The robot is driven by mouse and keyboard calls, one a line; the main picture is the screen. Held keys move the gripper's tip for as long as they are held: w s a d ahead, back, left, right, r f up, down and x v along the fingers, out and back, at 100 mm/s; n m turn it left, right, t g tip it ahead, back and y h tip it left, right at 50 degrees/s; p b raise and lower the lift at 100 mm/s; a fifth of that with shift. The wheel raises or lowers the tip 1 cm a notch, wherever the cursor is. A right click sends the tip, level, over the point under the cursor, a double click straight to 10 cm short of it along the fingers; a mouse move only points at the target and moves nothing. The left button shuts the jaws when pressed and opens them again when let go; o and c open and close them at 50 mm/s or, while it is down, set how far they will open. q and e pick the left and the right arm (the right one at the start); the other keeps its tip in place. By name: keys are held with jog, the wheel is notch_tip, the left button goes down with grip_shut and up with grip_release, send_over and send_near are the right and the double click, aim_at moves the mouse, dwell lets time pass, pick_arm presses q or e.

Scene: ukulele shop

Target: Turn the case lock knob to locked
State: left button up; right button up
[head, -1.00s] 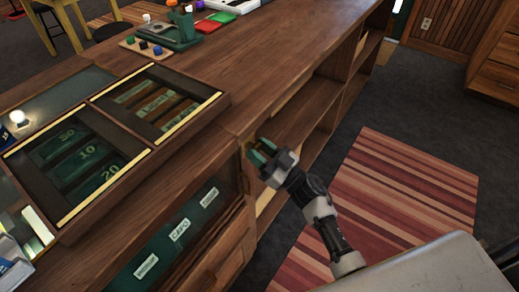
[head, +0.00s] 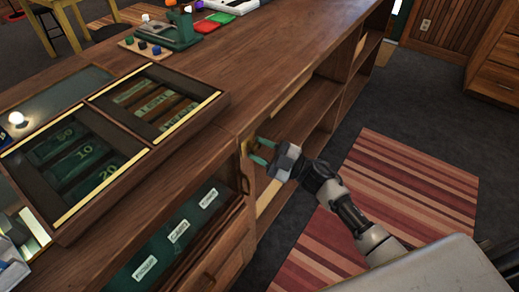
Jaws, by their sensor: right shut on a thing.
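The case lock knob (head: 249,147) is a small brass-coloured piece on the counter's end post, beside the glass-fronted case (head: 172,240). My right gripper (head: 259,152) comes in from the right, its green fingertips at the knob and shut on it. The fingers partly cover the knob, so I cannot tell which way it is turned. My left gripper is out of view.
The wooden counter (head: 250,75) bears display trays (head: 60,215) with number labels and a green tool (head: 178,30). Open shelves (head: 300,115) lie behind the gripper. A striped rug (head: 400,190) covers clear floor on the right.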

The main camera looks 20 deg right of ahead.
jog(key=n+g, duration=0.1)
jog(key=n, duration=0.1)
jog(key=n+g, duration=0.1)
jog(key=n, duration=0.2)
jog(key=shift+d+r+n+g, duration=0.1)
jog(key=shift+n+g, duration=0.2)
jog(key=shift+n+g+h+p, duration=0.3)
jog(key=shift+n+g+p, duration=0.05)
jog(key=shift+n, duration=0.95)
jog(key=shift+n+g+h+p, duration=0.3)
jog(key=shift+n+g+p, duration=0.05)
jog(key=shift+n, duration=0.95)
jog(key=o, duration=0.9)
jog(key=b+v, duration=0.1)
jog(key=v, duration=0.9)
jog(key=shift+s+d+b, duration=0.15)
jog(key=shift+d+b, duration=0.15)
jog(key=shift+d, duration=0.05)
